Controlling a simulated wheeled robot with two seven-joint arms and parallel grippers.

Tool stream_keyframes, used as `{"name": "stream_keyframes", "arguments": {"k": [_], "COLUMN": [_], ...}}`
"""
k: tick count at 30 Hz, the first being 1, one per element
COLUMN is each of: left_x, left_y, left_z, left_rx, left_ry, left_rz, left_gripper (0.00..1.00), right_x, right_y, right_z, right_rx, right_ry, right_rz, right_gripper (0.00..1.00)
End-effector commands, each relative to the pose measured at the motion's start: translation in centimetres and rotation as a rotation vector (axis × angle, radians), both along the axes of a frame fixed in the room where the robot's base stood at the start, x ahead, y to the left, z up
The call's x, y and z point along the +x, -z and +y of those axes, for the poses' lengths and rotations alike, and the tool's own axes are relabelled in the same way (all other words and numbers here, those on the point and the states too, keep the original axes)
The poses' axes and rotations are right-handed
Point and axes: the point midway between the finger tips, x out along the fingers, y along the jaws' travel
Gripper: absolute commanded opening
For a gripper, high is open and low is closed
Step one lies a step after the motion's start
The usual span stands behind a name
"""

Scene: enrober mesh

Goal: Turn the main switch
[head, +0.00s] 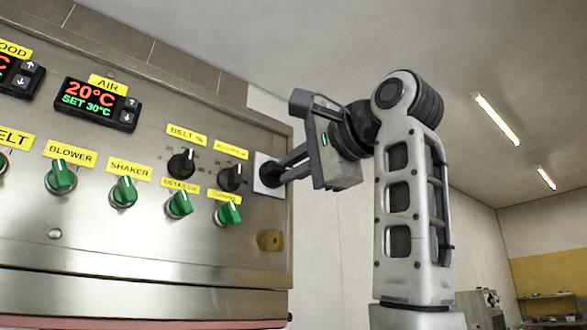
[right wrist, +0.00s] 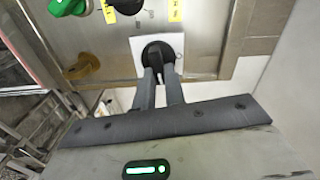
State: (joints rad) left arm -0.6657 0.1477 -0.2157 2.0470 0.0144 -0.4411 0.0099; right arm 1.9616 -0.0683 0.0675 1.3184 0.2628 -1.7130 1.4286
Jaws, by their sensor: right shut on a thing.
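The main switch is a black rotary knob (right wrist: 157,54) on a white square plate (right wrist: 176,45), near the right edge of the steel control panel. My right gripper (head: 279,170) reaches the switch from the right. In the right wrist view its two grey fingers (right wrist: 160,76) are shut on the knob's handle, one on each side. My left gripper is in neither view.
Green knobs (head: 60,177) for blower, shaker and others line the panel (head: 150,235), left of the switch. Two black dials (head: 181,163) sit above them. A red and green AIR display (head: 97,104) is at upper left. Free room lies right of the panel, around my arm.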

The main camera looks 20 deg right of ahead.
Motion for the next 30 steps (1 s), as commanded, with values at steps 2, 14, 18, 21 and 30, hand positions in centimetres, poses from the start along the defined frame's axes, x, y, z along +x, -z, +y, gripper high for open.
{"name": "stream_keyframes", "arguments": {"k": [2,14,18,21,30], "left_x": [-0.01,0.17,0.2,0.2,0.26], "left_y": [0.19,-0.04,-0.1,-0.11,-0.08], "left_z": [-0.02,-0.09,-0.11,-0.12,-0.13], "left_rx": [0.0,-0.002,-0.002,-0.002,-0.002], "left_ry": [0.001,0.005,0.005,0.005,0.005], "left_rz": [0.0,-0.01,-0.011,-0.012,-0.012], "left_gripper": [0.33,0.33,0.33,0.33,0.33], "right_x": [-0.04,-0.03,-0.02,-0.01,-0.02], "right_y": [0.09,0.13,0.14,0.14,0.15], "right_z": [-0.05,-0.1,-0.12,-0.11,-0.1], "right_rx": [0.044,0.147,0.152,0.152,0.151], "right_ry": [0.002,0.003,0.003,0.003,0.002], "right_rz": [0.015,0.052,0.055,0.055,0.055], "right_gripper": [0.0,0.0,0.0,0.0,0.34]}}
